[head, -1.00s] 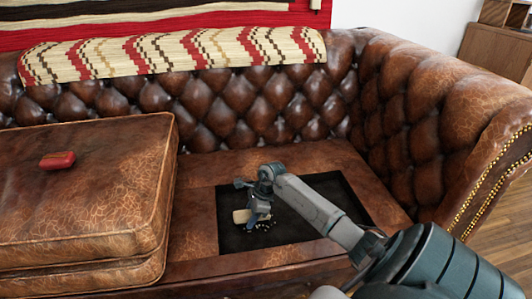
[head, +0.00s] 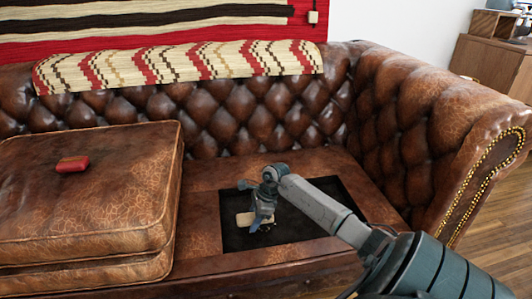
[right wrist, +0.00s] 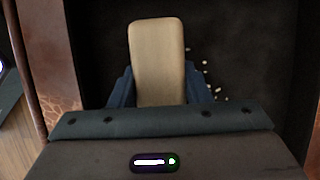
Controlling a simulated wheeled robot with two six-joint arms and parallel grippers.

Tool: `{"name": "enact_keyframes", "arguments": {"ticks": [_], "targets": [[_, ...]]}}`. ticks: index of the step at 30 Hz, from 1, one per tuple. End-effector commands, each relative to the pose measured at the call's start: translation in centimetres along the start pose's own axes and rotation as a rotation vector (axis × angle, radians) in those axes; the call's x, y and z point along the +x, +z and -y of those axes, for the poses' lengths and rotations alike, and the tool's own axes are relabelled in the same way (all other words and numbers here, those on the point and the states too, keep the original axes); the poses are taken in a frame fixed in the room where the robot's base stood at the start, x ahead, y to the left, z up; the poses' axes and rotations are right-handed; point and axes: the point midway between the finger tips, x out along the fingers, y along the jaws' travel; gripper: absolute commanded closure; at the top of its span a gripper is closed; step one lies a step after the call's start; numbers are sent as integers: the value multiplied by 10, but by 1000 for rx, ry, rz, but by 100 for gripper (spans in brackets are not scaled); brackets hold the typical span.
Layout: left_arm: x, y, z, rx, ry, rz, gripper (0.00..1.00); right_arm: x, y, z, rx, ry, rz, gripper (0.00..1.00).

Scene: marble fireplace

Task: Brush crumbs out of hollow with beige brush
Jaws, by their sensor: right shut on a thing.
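The beige brush (head: 243,219) is in my right gripper (head: 258,222), which is shut on it, low in the dark hollow (head: 229,238) of the sofa seat. In the right wrist view the brush (right wrist: 158,60) shows its smooth beige back between the two blue fingers. Several small pale crumbs (right wrist: 212,86) lie on the hollow's floor just right of the brush in that view. In the head view the crumbs (head: 267,228) are small and partly hidden by the gripper. The brush's underside is hidden. My left gripper is not in view.
Stacked brown leather cushions (head: 85,205) stand left of the hollow, with a small red object (head: 73,164) on top. The tufted backrest (head: 215,115) and armrest (head: 425,130) bound the seat. A patterned throw (head: 180,65) lies along the backrest.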

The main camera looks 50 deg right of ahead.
Motion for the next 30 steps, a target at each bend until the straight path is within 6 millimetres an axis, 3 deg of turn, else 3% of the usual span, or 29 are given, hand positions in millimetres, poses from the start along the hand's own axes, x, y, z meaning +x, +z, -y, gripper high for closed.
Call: {"name": "enact_keyframes", "arguments": {"ticks": [12,30], "targets": [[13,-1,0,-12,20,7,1,-38,2,7,9,-4,1,75],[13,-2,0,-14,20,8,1,-39,2,7,10,-4,0,75]]}}
